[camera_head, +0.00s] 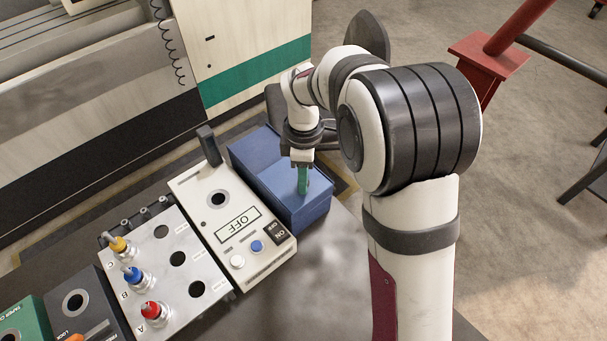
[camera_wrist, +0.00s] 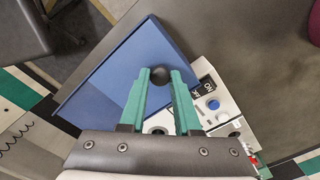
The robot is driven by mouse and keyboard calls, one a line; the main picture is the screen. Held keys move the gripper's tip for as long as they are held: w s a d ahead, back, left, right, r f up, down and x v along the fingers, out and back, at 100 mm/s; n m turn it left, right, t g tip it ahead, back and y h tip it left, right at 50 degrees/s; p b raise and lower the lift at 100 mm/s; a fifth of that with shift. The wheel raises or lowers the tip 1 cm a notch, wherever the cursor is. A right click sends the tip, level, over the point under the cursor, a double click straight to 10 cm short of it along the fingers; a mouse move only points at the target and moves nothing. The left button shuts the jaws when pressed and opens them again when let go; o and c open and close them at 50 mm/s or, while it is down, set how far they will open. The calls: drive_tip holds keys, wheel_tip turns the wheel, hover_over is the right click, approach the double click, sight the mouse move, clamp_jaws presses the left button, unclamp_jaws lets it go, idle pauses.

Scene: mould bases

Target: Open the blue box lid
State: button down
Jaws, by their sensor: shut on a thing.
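The blue box (camera_head: 312,212) stands on the dark table beside the white OFF panel. Its lid (camera_wrist: 135,60) shows as a broad flat blue face in the wrist view. A round dark knob (camera_wrist: 159,75) sits at the lid, between the green fingertips of my gripper (camera_wrist: 160,80). My gripper (camera_head: 303,188) points down over the box in the head view and is shut on the knob. The fingers hide part of the lid. I cannot tell whether the lid is raised at all.
The white panel (camera_head: 217,215) with buttons and an upright dark lever (camera_head: 209,146) stands close left of the box. A connector panel (camera_head: 165,255) with yellow, blue and red plugs is further left. The table front (camera_head: 310,285) is clear.

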idle(0.4)
drive_tip(key=w+a, duration=0.8)
drive_tip(key=shift+w+a, duration=0.2)
drive_tip(key=c, duration=0.6)
unclamp_jaws()
drive_tip(key=shift+r, duration=0.1)
wheel_tip(320, 180, up, 16)
drive_tip(key=shift+f, duration=0.2)
